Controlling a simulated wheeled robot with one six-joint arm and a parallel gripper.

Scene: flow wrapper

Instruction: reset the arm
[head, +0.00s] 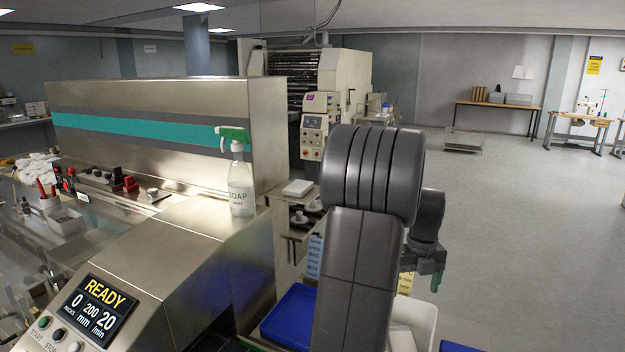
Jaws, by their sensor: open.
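My arm rises in front of me at the right of the flow wrapper, with its thick dark elbow in mid-picture. My gripper (434,278) is at the right of the arm, past the forearm, and points downward. It is small and partly hidden; a green tip shows at its end. It is open, and I see nothing held in it. The flow wrapper (165,125) is a steel machine with a teal stripe. Its display (99,306) reads READY, 0 packs, 200 mm, 20 /min.
A soap spray bottle (240,188) stands on the wrapper's edge. A blue bin (290,318) and a white bin (415,322) sit low beside my arm. Red-handled tools and white cloths (37,168) lie at left. The floor (500,220) at right is open.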

